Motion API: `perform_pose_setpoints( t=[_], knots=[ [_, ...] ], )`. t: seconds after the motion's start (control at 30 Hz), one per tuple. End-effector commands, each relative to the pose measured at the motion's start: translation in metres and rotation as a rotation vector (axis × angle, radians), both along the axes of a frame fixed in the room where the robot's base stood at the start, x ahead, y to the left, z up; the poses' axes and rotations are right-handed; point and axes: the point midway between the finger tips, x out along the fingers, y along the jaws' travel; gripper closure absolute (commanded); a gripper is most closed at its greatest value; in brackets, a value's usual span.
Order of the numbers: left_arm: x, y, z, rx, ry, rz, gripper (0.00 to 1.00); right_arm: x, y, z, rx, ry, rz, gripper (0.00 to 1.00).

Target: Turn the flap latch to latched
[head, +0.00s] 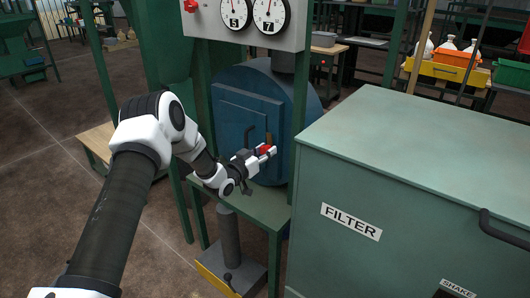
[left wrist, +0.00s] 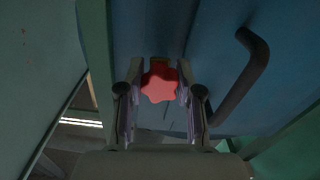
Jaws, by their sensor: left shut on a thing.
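The flap latch shows as a red star-shaped knob (left wrist: 160,86) between the two fingers of my left gripper (left wrist: 160,105) in the left wrist view. In the head view the red knob (head: 266,149) is at the tip of my left gripper (head: 262,153), in front of the blue flap door (head: 238,115). The left gripper is shut on the knob. A brown piece stands just behind the knob against the blue drum. Whether the latch is latched cannot be told. My right gripper is not in view.
A dark curved handle (left wrist: 246,75) is on the door just right of the gripper. The green FILTER cabinet (head: 400,170) stands close on the right. A grey panel with two gauges (head: 250,20) is above. Green frame posts flank the blue drum.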

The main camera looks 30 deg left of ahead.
Motion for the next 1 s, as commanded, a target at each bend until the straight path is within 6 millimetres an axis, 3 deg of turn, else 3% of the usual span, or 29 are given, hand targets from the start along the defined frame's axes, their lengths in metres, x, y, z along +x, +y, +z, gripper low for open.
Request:
perform_pose_setpoints(
  t=[1.0],
  knots=[
    [0.0, -0.001, 0.0, -0.916, 0.07, -0.001, 1.0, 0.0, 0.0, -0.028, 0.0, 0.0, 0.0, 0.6]
  ],
)
